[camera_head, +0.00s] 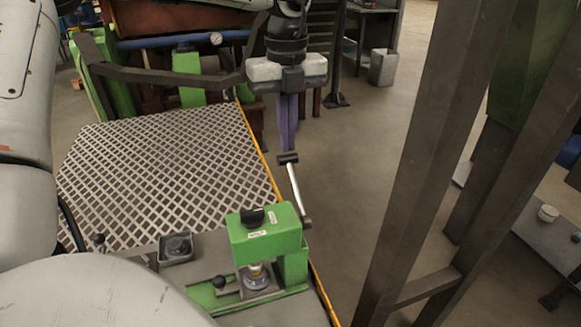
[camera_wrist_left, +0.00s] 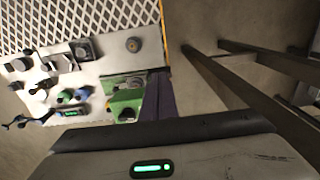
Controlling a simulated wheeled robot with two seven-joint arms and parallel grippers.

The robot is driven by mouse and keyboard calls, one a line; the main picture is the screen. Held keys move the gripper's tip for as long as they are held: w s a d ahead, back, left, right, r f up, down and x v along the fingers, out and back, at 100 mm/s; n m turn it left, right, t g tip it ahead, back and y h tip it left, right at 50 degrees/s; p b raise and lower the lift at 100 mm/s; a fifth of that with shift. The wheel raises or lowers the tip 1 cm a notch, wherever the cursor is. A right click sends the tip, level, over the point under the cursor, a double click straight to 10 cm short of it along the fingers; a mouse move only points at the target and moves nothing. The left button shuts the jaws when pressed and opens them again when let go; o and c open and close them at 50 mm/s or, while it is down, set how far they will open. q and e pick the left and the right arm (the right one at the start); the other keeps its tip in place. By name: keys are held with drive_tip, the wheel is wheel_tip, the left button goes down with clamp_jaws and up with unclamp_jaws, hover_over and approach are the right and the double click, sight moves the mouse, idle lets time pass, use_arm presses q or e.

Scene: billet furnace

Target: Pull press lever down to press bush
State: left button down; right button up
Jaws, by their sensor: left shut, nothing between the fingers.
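The green press (camera_head: 265,238) stands on the bench near the yellow edge. A small bush-like part (camera_head: 256,279) sits beneath the ram. My left gripper (camera_head: 287,146) points down with its purple fingers shut and empty. Its tips appear just above the lever handle; whether they touch cannot be told. In the left wrist view the fingers (camera_wrist_left: 158,100) overlap the right side of the green press (camera_wrist_left: 124,104), and the lever is hidden. My right gripper is out of view.
A metal grid plate (camera_head: 165,175) lies left of the press. A small square tray (camera_head: 177,248) is beside the press. A steel frame post (camera_head: 430,140) stands at the right. Open floor (camera_head: 355,165) lies between the bench edge and the post.

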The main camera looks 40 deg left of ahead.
use_arm(q)
drive_tip(key=shift+f, duration=0.3)
idle(0.4)
drive_tip(key=shift+f+b, duration=0.35)
drive_tip(key=shift+b, duration=0.25)
drive_tip(key=shift+f, duration=0.1)
drive_tip(key=shift+f+b, duration=0.25)
drive_tip(key=shift+b, duration=0.15)
drive_tip(key=shift+f, duration=0.1)
drive_tip(key=shift+w+a+f+b, duration=0.1)
drive_tip(key=shift+a+f+b, duration=0.15)
drive_tip(key=shift+b, duration=0.05)
drive_tip(key=shift+w+a+f+b, duration=0.1)
drive_tip(key=shift+a+f+b, duration=0.05)
drive_tip(key=shift+f+b, duration=0.3)
idle(0.5)
